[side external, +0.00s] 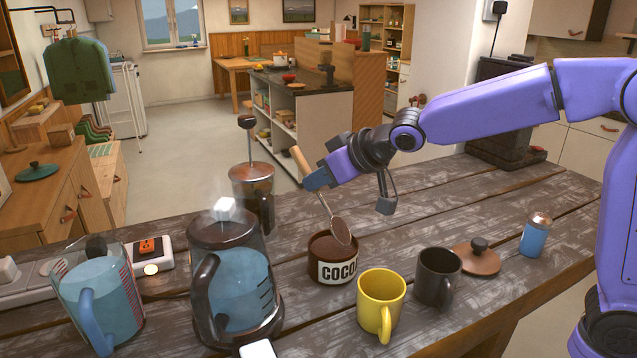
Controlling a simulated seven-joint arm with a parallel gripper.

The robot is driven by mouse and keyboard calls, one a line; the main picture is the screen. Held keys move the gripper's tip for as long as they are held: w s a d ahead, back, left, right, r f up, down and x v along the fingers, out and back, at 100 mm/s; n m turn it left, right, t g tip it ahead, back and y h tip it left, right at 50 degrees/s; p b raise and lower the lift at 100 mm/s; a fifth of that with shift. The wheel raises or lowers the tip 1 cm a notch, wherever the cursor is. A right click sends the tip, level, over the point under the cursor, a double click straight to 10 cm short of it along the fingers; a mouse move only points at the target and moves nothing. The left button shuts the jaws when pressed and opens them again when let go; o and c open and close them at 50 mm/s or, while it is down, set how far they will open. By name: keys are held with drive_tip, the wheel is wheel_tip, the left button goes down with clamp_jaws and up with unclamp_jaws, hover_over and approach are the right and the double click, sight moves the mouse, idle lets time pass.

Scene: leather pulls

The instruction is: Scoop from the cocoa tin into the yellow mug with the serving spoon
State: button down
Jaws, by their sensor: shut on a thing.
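The cocoa tin (333,271) stands open on the wooden table, with brown powder inside. The yellow mug (381,303) stands upright in front and to the right of it, handle toward the camera. My gripper (316,180) is shut on the serving spoon (340,231), around its wooden handle. The spoon hangs tilted, its bowl at the tin's mouth and looking brown. I cannot tell whether the bowl touches the powder or carries any. The inside bottom of the mug is hidden.
A dark mug (437,277), a round lid with knob (477,258) and a blue shaker (536,235) stand to the right. A kettle of blue liquid (238,285), a measuring jug (98,300) and a French press (252,186) stand left. The table's right-back part (430,200) is free.

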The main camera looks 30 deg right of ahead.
drive_tip(key=s+n+g, duration=0.1)
drive_tip(key=g, duration=0.1)
drive_tip(key=s+d+r+n+g+h, duration=0.1)
drive_tip(key=g, duration=0.1)
drive_tip(key=s+n+g, duration=0.1)
drive_tip(key=g, duration=0.1)
drive_tip(key=shift+s+d+r+n, duration=0.15)
drive_tip(key=shift+s+r+n, duration=0.15)
drive_tip(key=shift+s+r, duration=0.1)
drive_tip(key=shift+s+a+r+n+h, duration=0.2)
drive_tip(key=shift+s+a+n+h, duration=0.15)
drive_tip(key=shift+s+a, duration=0.15)
drive_tip(key=shift+s+a+r+n+h, duration=0.25)
drive_tip(key=shift+s+a+h, duration=0.1)
drive_tip(key=shift+s, duration=0.2)
drive_tip(key=a, duration=0.1)
drive_tip(key=s+a+t+h, duration=0.1)
drive_tip(key=a, duration=0.1)
drive_tip(key=shift+s+a+r+t+h, duration=0.25)
drive_tip(key=shift+s+t+h, duration=0.05)
drive_tip(key=shift+t, duration=0.1)
